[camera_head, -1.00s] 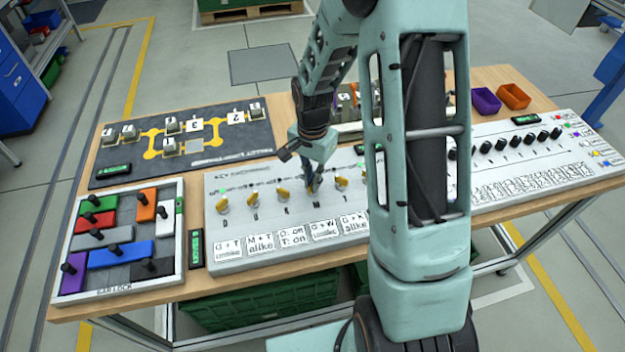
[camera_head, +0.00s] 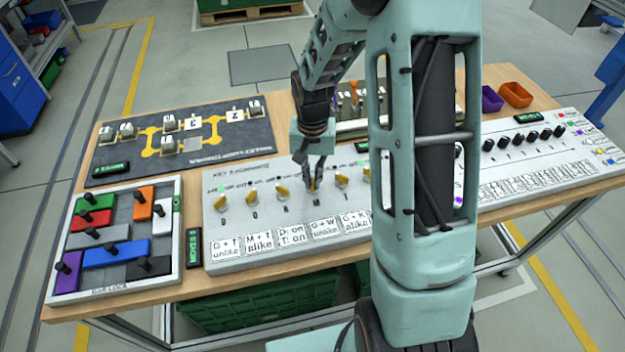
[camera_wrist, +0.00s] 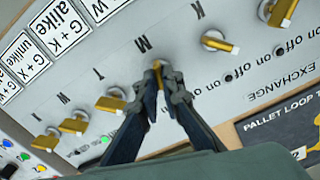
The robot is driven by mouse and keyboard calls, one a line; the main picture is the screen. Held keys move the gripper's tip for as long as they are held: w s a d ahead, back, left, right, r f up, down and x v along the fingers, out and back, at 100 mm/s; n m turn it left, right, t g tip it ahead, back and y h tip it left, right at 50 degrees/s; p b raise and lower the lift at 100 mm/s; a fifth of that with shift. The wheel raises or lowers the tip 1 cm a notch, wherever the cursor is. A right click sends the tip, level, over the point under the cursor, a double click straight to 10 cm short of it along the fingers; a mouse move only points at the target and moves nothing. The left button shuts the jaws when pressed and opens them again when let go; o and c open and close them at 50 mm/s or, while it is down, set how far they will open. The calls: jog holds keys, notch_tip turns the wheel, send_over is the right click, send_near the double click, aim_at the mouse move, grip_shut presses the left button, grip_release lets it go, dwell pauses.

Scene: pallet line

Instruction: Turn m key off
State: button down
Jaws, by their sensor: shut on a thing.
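The white key panel (camera_head: 235,245) lies across the front of the table, with a row of yellow-handled keys and letters below them. My gripper (camera_head: 313,187) points down at the fourth key from the left. In the wrist view my gripper (camera_wrist: 158,82) is shut on this yellow key (camera_wrist: 157,64), and the letter beside it looks like M. The fingers cover most of the key, so I cannot tell whether it stands at on or off. Its indicator lamp is hidden too.
Neighbouring keys stand close on both sides, one at the right (camera_wrist: 218,43) and one at the left (camera_wrist: 110,103) in the wrist view. A block-slide tray (camera_head: 125,285) and a dark pallet-loop board (camera_head: 110,175) are left of and behind the panel. Orange (camera_head: 516,95) and purple bins are behind.

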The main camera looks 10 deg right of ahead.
aim_at(313, 181)
jog(key=n, duration=0.6)
jog(key=shift+b, duration=0.3)
jog(key=n, duration=0.6)
jog(key=shift+p, duration=0.3)
jog(key=c, duration=2.1)
grip_release()
notch_tip(313, 181, up, 12)
